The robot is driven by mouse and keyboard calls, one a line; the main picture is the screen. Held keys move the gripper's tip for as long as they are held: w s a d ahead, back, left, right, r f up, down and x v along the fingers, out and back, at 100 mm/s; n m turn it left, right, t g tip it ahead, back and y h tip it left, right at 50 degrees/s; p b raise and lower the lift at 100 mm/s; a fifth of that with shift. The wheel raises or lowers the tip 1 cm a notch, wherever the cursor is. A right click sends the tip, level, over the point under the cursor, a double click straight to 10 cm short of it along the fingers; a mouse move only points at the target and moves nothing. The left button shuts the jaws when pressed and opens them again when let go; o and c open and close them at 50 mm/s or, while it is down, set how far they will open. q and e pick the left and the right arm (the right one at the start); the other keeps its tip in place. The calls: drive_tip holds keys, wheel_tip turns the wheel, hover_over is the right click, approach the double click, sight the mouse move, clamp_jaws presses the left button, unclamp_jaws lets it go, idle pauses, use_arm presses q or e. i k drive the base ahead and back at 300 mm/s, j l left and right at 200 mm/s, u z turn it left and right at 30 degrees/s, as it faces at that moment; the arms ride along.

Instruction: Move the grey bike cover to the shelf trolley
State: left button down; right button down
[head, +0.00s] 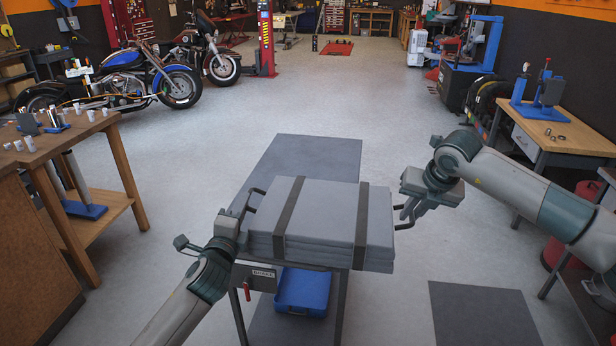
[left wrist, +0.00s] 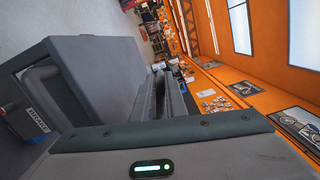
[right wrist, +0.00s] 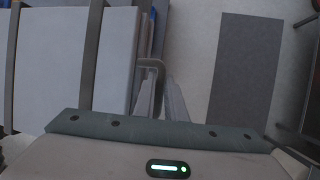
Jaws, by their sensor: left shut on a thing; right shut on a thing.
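The grey bike cover (head: 325,220) is a thick folded block with two dark straps and a dark handle at each side. It is level in the middle of the head view, over a dark trolley (head: 262,322) with a lower shelf. I cannot tell whether it rests on the trolley's top. My left gripper (head: 245,208) is shut on the left handle (head: 257,191). My right gripper (head: 406,212) is shut on the right handle, which also shows in the right wrist view (right wrist: 152,63).
A blue bin (head: 303,290) sits on the trolley's lower shelf. A wooden workbench (head: 115,165) stands at the left, another bench (head: 560,135) at the right. Motorcycles (head: 125,80) stand far left.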

sight(303, 175)
drive_tip(key=i+j, duration=0.15)
drive_tip(key=i, duration=0.3)
drive_tip(key=i+j, duration=0.15)
drive_tip(key=i, duration=0.3)
drive_tip(key=i+j, duration=0.15)
drive_tip(key=i, duration=0.3)
